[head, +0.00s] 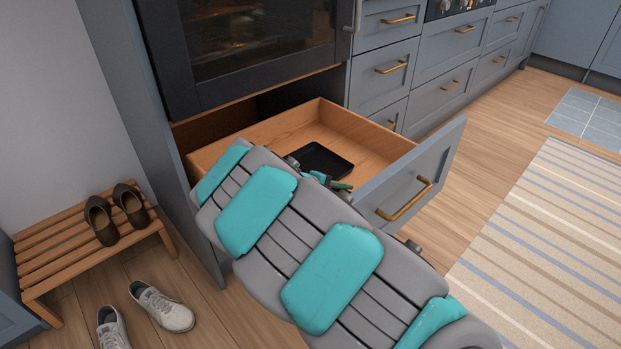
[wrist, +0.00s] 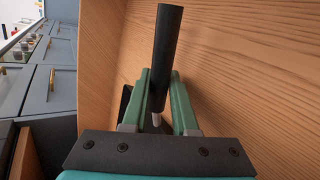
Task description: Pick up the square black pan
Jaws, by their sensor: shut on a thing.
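The square black pan (head: 322,160) sits inside the open wooden drawer, seen in the head view just beyond my arm. In the wrist view a dark, straight handle (wrist: 168,45) stands between the green fingers of my gripper (wrist: 160,80), which is shut on it. A small dark patch shows left of the fingers; I cannot tell what part it is. In the head view the green fingers of my gripper (head: 338,184) are low in the drawer beside the pan, partly hidden by my arm. I cannot tell whether the pan touches the drawer floor.
The open drawer (head: 375,137) has wooden walls and a blue-grey front (head: 415,180) with a brass handle. An oven (head: 255,45) is above it. A shoe rack (head: 85,240) with brown shoes and grey sneakers (head: 160,305) are at left. Floor and striped rug (head: 545,240) are clear at right.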

